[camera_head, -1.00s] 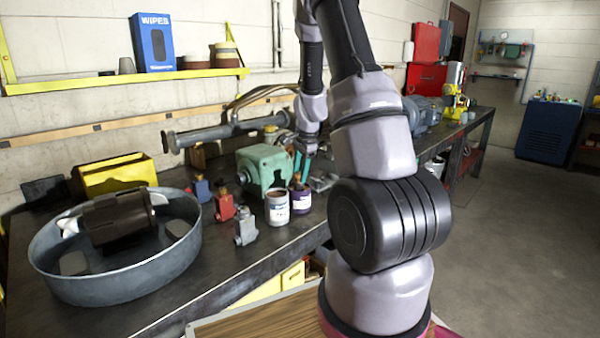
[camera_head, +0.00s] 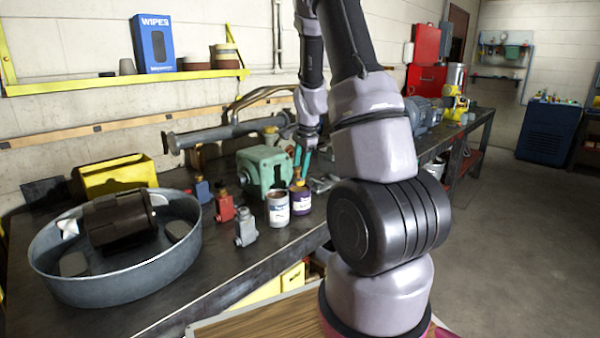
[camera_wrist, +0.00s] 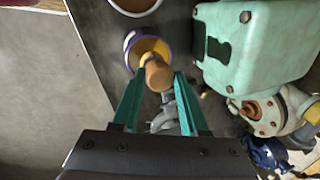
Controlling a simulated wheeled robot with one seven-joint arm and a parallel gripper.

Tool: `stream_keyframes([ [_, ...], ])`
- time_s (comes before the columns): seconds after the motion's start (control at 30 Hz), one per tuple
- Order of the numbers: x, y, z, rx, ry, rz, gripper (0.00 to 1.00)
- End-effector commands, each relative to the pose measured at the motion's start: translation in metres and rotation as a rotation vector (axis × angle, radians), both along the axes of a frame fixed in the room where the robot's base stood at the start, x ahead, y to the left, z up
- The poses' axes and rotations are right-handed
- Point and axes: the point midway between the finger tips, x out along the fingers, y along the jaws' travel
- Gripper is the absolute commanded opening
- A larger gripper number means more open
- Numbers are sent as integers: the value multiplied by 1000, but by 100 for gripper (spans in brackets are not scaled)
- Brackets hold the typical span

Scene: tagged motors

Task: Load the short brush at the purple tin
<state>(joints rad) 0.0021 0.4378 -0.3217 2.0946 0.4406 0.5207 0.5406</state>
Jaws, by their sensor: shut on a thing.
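The purple tin (camera_head: 301,201) stands on the dark workbench, just right of a white tin (camera_head: 278,208). In the wrist view the purple tin (camera_wrist: 135,62) shows a purple rim and a yellowish inside. A short brush with a tan wooden handle (camera_wrist: 157,73) is over the tin's mouth; its handle also shows in the head view (camera_head: 297,180). My gripper (camera_wrist: 157,78) has teal fingers on either side of the handle and is shut on it. The bristles are hidden, so I cannot tell how deep they sit in the tin.
A green motor housing (camera_head: 263,170) stands close behind the tins. Small blue, red (camera_head: 224,205) and grey (camera_head: 245,227) tagged motors are to the left. A round metal tray (camera_head: 120,284) holds a dark motor. The bench front edge is near the tins.

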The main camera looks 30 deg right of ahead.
Motion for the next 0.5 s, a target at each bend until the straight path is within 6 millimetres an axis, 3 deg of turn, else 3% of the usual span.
stream_keyframes([
  [0.5,1,0,42,-1,-3,1,0],
])
